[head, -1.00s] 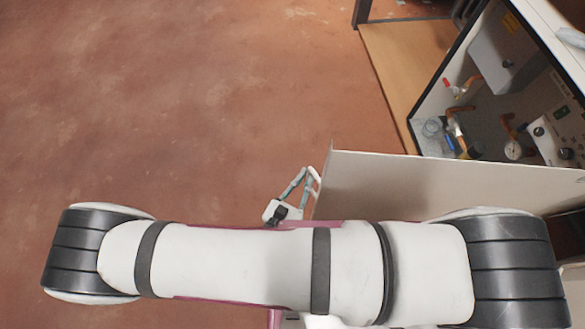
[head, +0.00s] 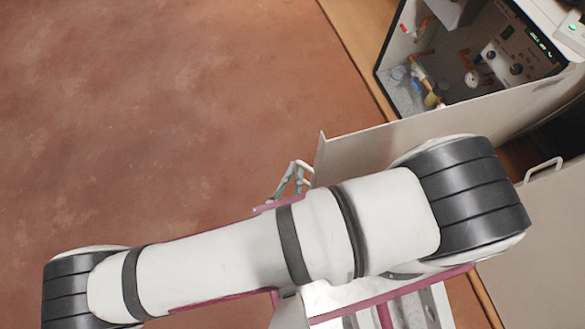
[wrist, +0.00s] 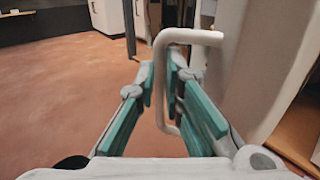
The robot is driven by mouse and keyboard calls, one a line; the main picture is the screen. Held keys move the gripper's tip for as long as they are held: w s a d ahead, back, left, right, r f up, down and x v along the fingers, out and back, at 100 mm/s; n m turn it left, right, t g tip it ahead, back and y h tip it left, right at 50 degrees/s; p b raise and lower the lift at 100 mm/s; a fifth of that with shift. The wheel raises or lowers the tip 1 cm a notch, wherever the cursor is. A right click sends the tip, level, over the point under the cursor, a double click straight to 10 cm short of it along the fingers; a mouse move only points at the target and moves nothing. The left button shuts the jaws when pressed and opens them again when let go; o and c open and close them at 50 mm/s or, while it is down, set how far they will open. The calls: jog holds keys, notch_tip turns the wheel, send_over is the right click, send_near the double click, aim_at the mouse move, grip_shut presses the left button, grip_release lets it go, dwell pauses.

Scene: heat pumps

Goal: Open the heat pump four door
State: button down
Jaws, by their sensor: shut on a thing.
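The heat pump door (head: 352,150) is a pale panel standing swung out from the open cabinet (head: 385,70) in the head view. It also shows at the right of the wrist view (wrist: 255,75). Its white bar handle (wrist: 190,37) runs between the teal finger pads of my gripper (wrist: 164,82). My gripper is shut on this handle. In the head view my gripper (head: 298,172) is at the door's free left edge, partly hidden by my arm. The door's lower part is hidden behind my arm.
Inside the cabinet are a gauge (head: 472,78), pipes and a control panel (head: 515,50). Another pale cabinet front with a white handle (head: 545,168) stands at the right. Reddish floor (head: 150,110) to the left is clear.

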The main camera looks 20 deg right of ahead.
jog(key=shift+s+d, duration=0.15)
jog(key=shift+d, duration=0.5)
jog(key=c, duration=2)
grip_release()
jog(key=shift+o, duration=0.2)
